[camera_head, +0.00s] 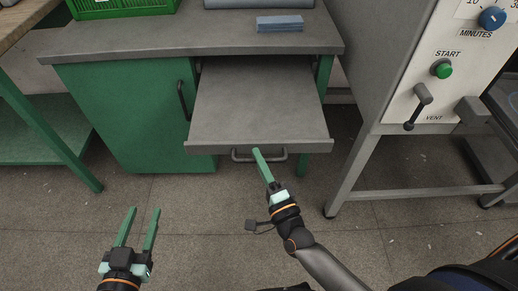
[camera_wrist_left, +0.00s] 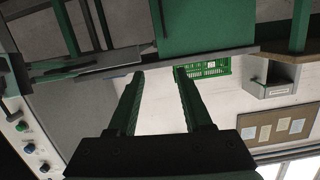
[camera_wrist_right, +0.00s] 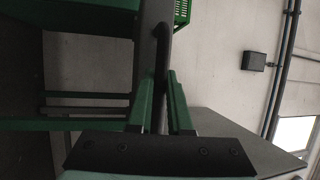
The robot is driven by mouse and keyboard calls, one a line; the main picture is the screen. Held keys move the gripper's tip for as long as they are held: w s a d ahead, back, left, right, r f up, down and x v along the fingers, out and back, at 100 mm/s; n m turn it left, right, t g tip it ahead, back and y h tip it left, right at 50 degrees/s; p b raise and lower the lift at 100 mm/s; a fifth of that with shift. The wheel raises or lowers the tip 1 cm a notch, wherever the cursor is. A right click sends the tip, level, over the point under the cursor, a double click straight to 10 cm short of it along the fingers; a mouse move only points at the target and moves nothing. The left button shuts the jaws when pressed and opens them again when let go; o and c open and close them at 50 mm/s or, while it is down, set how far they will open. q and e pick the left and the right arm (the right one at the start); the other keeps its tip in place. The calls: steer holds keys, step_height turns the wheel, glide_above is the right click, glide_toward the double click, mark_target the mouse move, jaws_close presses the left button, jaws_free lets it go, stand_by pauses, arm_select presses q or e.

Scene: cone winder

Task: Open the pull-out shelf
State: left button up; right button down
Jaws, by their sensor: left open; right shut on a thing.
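The grey pull-out shelf (camera_head: 258,104) extends out from under the worktop of the green bench, towards me. Its dark bar handle (camera_head: 243,156) is on the front edge. My right gripper (camera_head: 257,153) is at that handle; in the right wrist view its fingers (camera_wrist_right: 160,100) are shut around the dark handle (camera_wrist_right: 161,62). Part of the handle is hidden behind the fingers. My left gripper (camera_head: 138,212) is open and empty, low over the floor to the left of the shelf. Its spread fingers also show in the left wrist view (camera_wrist_left: 158,90).
The bench worktop (camera_head: 150,38) carries a green crate (camera_head: 120,8) and a blue-grey block (camera_head: 279,23). A green cabinet door with a dark handle (camera_head: 184,100) is left of the shelf. A grey machine (camera_head: 420,75) with controls stands at right. The floor in front is clear.

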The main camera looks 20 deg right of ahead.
arm_select(q)
steer(key=shift+s+f, duration=0.2)
steer(key=shift+f, duration=0.35)
arm_select(e)
steer(key=shift+s, duration=0.3)
steer(key=c, duration=1.1)
jaws_free()
steer(key=shift+a, duration=0.1)
steer(key=shift+s+f, duration=0.1)
